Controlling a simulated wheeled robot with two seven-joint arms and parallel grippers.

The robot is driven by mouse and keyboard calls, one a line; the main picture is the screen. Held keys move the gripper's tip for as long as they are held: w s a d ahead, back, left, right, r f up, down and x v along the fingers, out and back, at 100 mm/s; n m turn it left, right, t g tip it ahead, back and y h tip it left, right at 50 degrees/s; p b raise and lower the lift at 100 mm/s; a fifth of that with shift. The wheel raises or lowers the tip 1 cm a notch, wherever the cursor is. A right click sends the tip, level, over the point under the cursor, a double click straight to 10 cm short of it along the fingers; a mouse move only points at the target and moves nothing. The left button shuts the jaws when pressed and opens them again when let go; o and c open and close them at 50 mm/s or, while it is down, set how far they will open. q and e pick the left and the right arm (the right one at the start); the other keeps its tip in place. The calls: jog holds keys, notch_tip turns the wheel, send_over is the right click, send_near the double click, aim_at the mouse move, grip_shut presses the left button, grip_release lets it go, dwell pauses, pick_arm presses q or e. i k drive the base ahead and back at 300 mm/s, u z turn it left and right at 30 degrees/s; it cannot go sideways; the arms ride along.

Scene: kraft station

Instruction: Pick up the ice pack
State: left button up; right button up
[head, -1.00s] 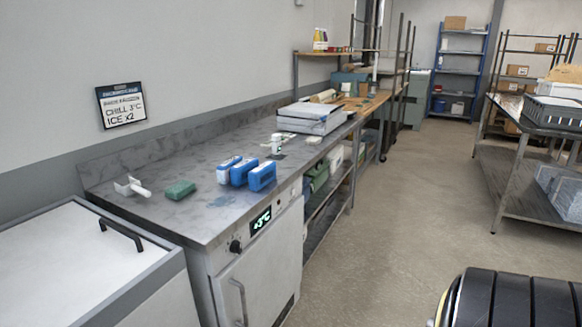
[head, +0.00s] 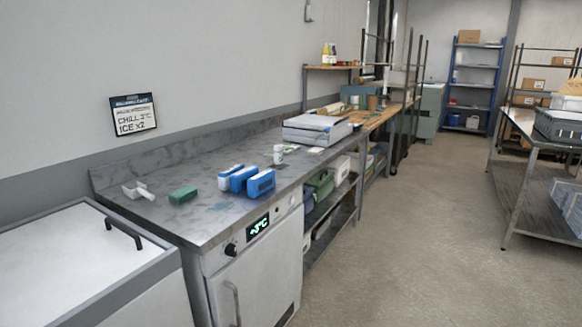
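Several blue items that look like ice packs stand side by side on the grey worktop in the head view. The left one (head: 230,177) has a white top or label, the middle one (head: 243,179) is blue, and the right one (head: 262,183) is nearest the front edge. A green block (head: 183,194) lies to their left; I cannot tell what it is. Neither of my grippers is in view.
A white scoop-like tool (head: 138,191) lies at the worktop's left. A white chest with a black handle (head: 124,234) stands at lower left. A white jar (head: 278,155) and a grey-white box (head: 316,130) stand farther back. The floor (head: 410,220) on the right is open.

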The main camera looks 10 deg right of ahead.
aim_at(258, 184)
jog(key=z, duration=0.4)
jog(key=i, duration=1.2)
jog(key=u, duration=0.5)
